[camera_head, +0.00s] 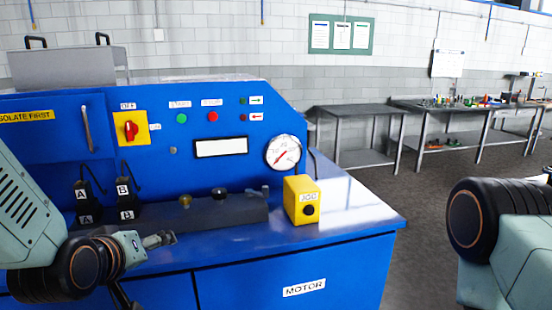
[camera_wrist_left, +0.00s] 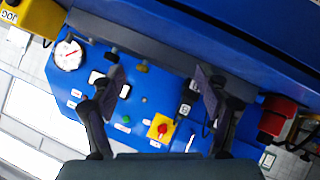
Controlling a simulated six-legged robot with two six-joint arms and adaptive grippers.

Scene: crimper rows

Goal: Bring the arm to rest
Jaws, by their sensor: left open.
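My left arm enters the head view from the left, its dark wrist joint in front of the blue machine (camera_head: 240,110). My left gripper (camera_wrist_left: 162,82) shows in the left wrist view with its two dark fingers spread apart and nothing between them. Beyond the fingers, the blue panel appears tilted in that view, with the red knob on a yellow plate (camera_wrist_left: 160,127) below the gap. Part of my right arm shows at the right edge of the head view; its gripper is out of the picture.
A yellow JOG box (camera_head: 301,199) stands on the machine's ledge, right of a dark bar with knobs (camera_head: 215,212). Black blocks marked A (camera_head: 82,192) and B (camera_head: 124,188) are near my left wrist. A pressure gauge (camera_head: 283,152) is at the panel's right. Grey benches (camera_head: 355,110) stand behind.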

